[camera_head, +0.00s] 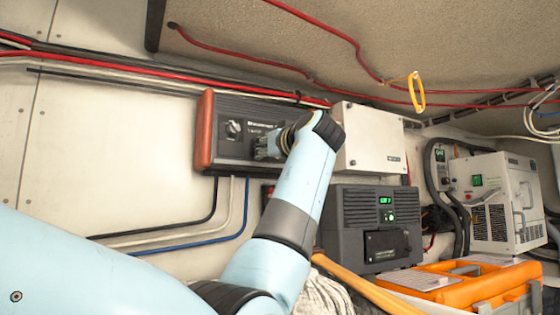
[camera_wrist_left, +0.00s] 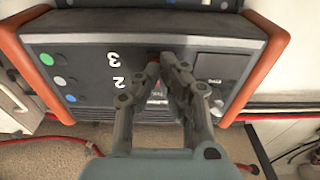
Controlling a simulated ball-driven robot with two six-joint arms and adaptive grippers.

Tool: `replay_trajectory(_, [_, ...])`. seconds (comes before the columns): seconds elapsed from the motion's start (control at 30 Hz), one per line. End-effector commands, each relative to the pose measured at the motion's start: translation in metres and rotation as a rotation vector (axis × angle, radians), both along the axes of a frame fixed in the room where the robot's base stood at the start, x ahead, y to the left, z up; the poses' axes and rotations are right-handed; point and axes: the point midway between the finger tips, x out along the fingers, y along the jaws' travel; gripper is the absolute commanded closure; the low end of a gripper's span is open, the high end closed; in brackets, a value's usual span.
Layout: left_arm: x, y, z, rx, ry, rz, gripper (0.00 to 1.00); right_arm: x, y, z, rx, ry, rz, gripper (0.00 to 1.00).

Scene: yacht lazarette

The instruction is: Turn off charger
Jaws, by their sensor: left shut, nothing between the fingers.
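A black wall unit with orange-brown end caps (camera_head: 222,153), seemingly the charger, is mounted on the pale wall. A rotary knob (camera_head: 234,128) sits on its left part. My left gripper (camera_head: 264,148) is at its front face, right of the knob, shut with nothing held. In the left wrist view the unit's face (camera_wrist_left: 85,65) appears upside down, with the numbers 3 and 2 and green, white and blue dots. My left fingertips (camera_wrist_left: 164,62) are close together at the panel, near a small red spot. Contact cannot be told, and the fingers hide part of the panel. My right gripper is out of view.
A white box (camera_head: 369,140) is mounted right of the unit. A dark grey device with a green display (camera_head: 355,212) stands below it. A white machine (camera_head: 496,205) and an orange toolbox (camera_head: 470,285) are at right. Red cables (camera_head: 215,50) run above; black, white and blue cables hang below.

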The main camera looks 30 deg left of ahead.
Motion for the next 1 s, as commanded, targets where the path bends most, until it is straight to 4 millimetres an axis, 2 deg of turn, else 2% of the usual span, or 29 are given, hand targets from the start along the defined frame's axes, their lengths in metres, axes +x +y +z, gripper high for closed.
replay_trajectory(0.03, [0.0, -0.002, 0.002, -0.004, 0.0, -0.002, 1.0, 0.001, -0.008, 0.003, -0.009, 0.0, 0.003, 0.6])
replay_trajectory(0.1, [0.0, -0.002, 0.003, -0.004, 0.0, -0.002, 1.0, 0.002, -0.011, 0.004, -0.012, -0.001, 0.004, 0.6])
replay_trajectory(0.2, [0.0, -0.002, 0.005, -0.004, 0.0, -0.001, 1.0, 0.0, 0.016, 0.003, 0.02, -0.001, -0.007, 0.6])
replay_trajectory(0.27, [0.0, -0.002, 0.008, -0.004, -0.001, 0.0, 1.0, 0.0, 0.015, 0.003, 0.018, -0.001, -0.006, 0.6])
replay_trajectory(0.7, [0.002, -0.008, 0.085, -0.001, -0.004, -0.005, 1.0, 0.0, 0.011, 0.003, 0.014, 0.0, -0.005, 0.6])
replay_trajectory(0.83, [0.003, -0.01, 0.098, -0.001, -0.001, -0.007, 1.0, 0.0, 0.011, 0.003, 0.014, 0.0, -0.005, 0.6])
replay_trajectory(1.0, [0.003, -0.011, 0.104, -0.001, 0.001, -0.007, 1.0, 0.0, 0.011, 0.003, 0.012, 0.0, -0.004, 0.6])
